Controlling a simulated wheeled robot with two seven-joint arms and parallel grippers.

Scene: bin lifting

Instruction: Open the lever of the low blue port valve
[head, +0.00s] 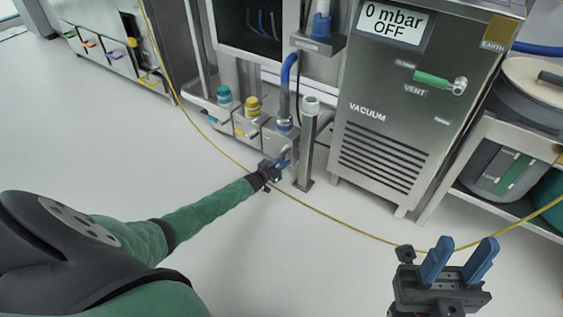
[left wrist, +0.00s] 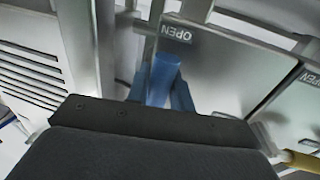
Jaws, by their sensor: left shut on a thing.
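The low blue port valve (head: 285,124) sits at the right end of a row of steel valve boxes, with a blue hose running up from it. My left arm reaches to the front of this box, and my left gripper (head: 281,162) is at its lower face. In the left wrist view, the blue lever grip (left wrist: 163,78) stands between the fingers of my left gripper (left wrist: 160,92), which are shut on it. An OPEN label shows just above the lever. The lever is mostly hidden in the head view. My right gripper (head: 462,254) is open and empty at the lower right.
A teal-capped port (head: 224,95) and a yellow-capped port (head: 252,105) stand left of the blue one. A steel post (head: 308,150) is close right of my left gripper. The vacuum cabinet (head: 385,125) stands further right. A yellow cable (head: 350,232) hangs across the open floor.

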